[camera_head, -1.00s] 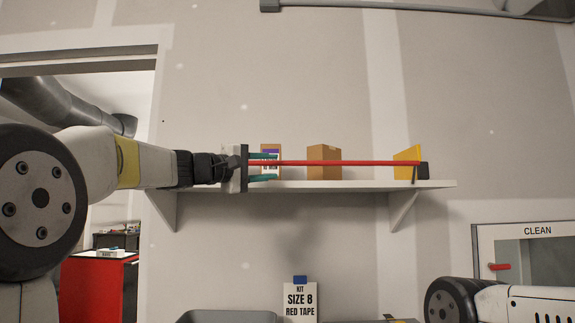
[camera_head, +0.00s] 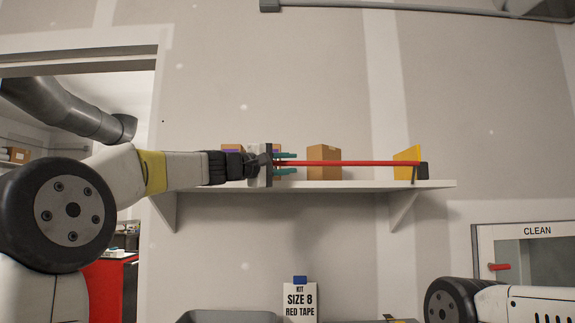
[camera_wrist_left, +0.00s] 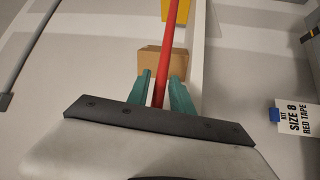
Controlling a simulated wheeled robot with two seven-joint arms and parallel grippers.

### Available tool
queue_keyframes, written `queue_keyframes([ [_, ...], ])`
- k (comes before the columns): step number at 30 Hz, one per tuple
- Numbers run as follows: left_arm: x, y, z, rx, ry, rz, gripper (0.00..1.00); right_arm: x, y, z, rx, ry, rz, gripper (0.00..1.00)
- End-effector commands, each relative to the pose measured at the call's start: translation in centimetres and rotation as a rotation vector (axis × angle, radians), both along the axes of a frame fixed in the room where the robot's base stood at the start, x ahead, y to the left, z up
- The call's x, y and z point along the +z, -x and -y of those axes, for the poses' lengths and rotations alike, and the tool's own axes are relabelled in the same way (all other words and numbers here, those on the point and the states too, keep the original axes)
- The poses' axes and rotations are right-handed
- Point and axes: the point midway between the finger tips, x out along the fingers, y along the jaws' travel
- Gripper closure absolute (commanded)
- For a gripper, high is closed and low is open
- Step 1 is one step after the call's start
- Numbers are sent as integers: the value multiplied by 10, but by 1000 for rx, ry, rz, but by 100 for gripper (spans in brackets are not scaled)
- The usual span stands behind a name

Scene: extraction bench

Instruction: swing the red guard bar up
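The red guard bar (camera_head: 350,163) lies level in front of the wall shelf. Its right end meets a dark bracket (camera_head: 423,170); its left end is hidden at my left gripper. My left gripper (camera_head: 285,163) points right along the bar, with one teal finger above it and one below. In the left wrist view the bar (camera_wrist_left: 170,45) runs between the two fingertips (camera_wrist_left: 163,80), and the fingers stand apart with a narrow gap to it. My right gripper is out of view; only part of my right arm shows at lower right.
The white shelf (camera_head: 340,186) holds a brown box (camera_head: 324,150), a yellow item (camera_head: 406,154) and boxes partly hidden behind my left gripper. The wall above the bar is clear.

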Motion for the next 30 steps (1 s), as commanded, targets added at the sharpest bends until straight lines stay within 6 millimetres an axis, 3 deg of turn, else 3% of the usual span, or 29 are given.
queue_keyframes([
  [1, 0, 0, 0, 0, 0, 0, 86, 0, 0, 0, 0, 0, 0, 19],
  [3, 0, 0, 0, 0, 0, 0, 99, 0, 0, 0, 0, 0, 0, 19],
  [4, 0, 0, 0, 0, 0, 0, 100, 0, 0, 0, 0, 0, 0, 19],
  [30, 0, 0, 0, 0, 0, 0, 100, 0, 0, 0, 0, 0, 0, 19],
])
